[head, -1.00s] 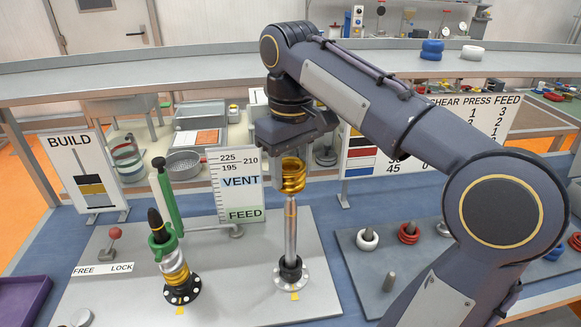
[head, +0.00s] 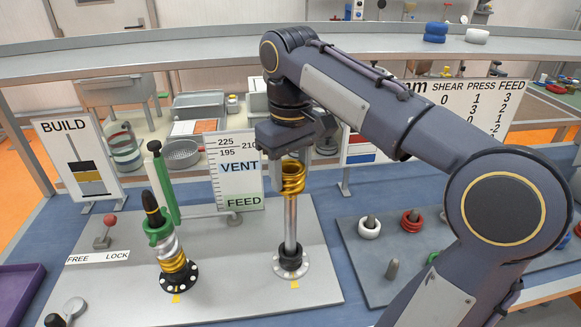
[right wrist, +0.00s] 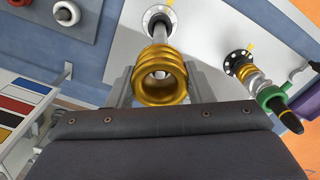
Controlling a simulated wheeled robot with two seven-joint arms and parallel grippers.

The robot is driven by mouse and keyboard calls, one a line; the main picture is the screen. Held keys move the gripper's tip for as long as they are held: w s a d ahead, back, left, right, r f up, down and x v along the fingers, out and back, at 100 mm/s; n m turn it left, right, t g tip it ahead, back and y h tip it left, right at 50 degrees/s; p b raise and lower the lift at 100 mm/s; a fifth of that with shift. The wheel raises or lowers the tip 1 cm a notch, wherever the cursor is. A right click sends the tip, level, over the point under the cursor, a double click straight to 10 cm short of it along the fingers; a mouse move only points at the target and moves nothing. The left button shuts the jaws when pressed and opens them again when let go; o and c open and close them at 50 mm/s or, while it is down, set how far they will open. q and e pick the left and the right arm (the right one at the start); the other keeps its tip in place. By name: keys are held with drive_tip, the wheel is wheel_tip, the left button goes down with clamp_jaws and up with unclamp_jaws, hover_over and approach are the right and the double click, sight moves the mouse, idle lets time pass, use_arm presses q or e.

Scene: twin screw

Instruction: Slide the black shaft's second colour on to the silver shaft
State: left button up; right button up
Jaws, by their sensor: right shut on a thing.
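A gold coil ring (head: 293,178) is in my right gripper (head: 290,172), at the top of the silver shaft (head: 291,225). The shaft stands upright on a round base. The right wrist view shows the gold ring (right wrist: 160,85) between the fingers, with the silver shaft tip inside its opening. How far the ring is over the tip is unclear. The black shaft (head: 152,205) stands left, tilted in the picture, with a green collar (head: 158,232), a silver band and gold rings (head: 173,263) below. My left gripper is not in view.
A VENT/FEED gauge board (head: 237,170) stands behind the shafts. A green post (head: 163,185) is beside the black shaft. A red-knobbed lever (head: 106,230) is by the FREE/LOCK label. White (head: 369,230) and red (head: 411,222) rings sit on pegs at right. The plate between the shafts is clear.

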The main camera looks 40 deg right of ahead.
sight(290, 200)
idle(0.5)
drive_tip(key=shift+f+b, duration=2.55)
drive_tip(key=shift+f, duration=1.05)
drive_tip(key=o, duration=1.2)
drive_tip(key=shift+r, duration=0.1)
wheel_tip(290, 200, up, 8)
drive_tip(key=shift+f+p, duration=0.15)
drive_tip(key=shift+p, duration=0.8)
